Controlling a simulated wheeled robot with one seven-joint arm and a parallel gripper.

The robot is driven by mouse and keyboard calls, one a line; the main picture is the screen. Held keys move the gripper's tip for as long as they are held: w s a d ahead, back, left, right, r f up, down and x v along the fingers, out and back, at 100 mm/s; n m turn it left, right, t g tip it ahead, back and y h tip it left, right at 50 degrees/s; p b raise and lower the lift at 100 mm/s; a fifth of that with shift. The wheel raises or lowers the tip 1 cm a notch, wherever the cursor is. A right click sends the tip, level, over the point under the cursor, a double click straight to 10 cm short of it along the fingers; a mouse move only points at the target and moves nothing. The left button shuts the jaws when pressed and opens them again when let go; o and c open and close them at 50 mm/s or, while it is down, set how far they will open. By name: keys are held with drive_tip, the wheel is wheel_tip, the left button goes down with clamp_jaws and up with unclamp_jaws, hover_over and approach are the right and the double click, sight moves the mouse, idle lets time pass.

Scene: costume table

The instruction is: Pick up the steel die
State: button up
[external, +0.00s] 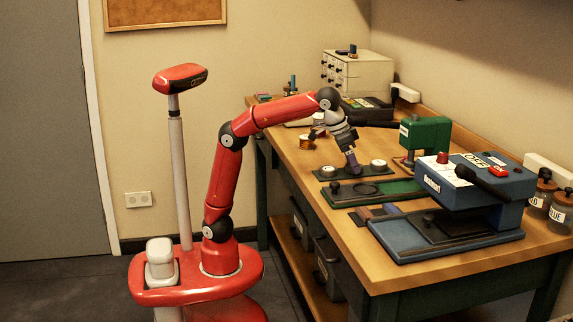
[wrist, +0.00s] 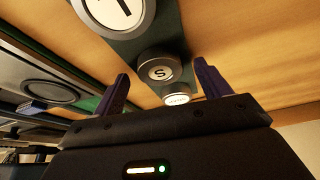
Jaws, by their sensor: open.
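A dark green tray (external: 362,173) on the workbench carries three round dies in a row. In the wrist view, a dark-sided die with a grey top marked S (wrist: 160,70) sits in the middle; its mark fits the steel die. A larger pale-topped die (wrist: 116,10) is at the top edge, and a white-topped die with small lettering (wrist: 177,98) is beyond. My gripper (external: 353,172) points down over the tray's middle, open, its fingers on either side of the S die in the wrist view. Contact cannot be told. The external view hides the S die behind the fingers.
A green-based plate (external: 372,192) lies just in front of the tray. A blue press (external: 470,185) and a green machine (external: 425,135) stand to the right. A copper-coloured piece (external: 306,143) lies behind the tray. A drawer cabinet (external: 357,75) is at the back.

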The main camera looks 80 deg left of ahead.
drive_tip(key=shift+w+f, duration=0.15)
drive_tip(key=shift+f, duration=0.25)
drive_tip(key=shift+r, duration=0.1)
drive_tip(key=c, duration=1.3)
drive_tip(key=shift+r, duration=0.1)
